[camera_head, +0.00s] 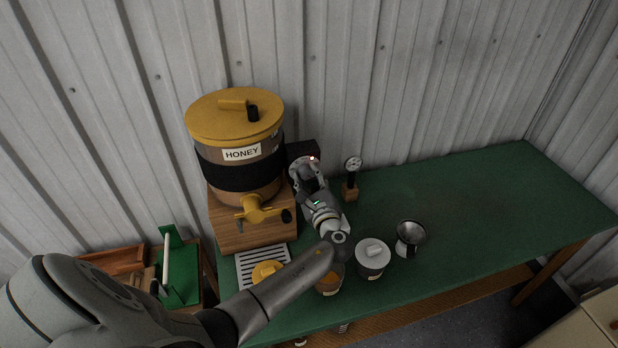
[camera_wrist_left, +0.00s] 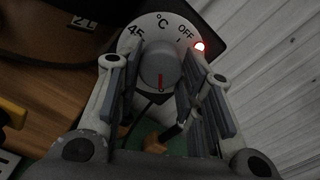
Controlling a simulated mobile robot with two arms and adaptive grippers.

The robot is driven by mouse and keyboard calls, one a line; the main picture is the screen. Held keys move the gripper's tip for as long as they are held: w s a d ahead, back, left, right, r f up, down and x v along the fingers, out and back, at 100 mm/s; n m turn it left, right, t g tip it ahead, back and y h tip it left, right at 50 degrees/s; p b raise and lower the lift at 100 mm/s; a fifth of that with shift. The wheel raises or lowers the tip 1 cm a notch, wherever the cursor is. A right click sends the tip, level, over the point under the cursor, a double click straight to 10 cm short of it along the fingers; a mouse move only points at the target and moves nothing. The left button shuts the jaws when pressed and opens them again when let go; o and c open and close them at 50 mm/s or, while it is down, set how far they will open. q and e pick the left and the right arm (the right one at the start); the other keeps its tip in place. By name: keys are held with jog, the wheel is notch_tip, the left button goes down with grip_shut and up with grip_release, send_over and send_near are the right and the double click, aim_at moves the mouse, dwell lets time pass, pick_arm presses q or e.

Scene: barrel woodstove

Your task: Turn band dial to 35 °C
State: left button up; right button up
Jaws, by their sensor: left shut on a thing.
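The band dial (camera_wrist_left: 160,66) shows in the left wrist view as a grey knob on a pale round scale (camera_wrist_left: 161,23). The scale reads 45, °C and OFF along its top; its lower part is hidden. A red mark on the knob points down in that picture. The honey tank (camera_head: 238,187) wears a black band (camera_head: 232,178). My right gripper is out of view.
A red lamp (camera_wrist_left: 199,46) glows beside the dial. A small gauge (camera_head: 352,164) on a wooden block stands right of my gripper. The right of the green table (camera_head: 500,200) is clear.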

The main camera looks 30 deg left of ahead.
pick_arm(q)
jog(key=shift+f, duration=0.1)
jog(key=o, duration=1)
jog(key=v, duration=1.2)
jog(key=shift+s, duration=0.1)
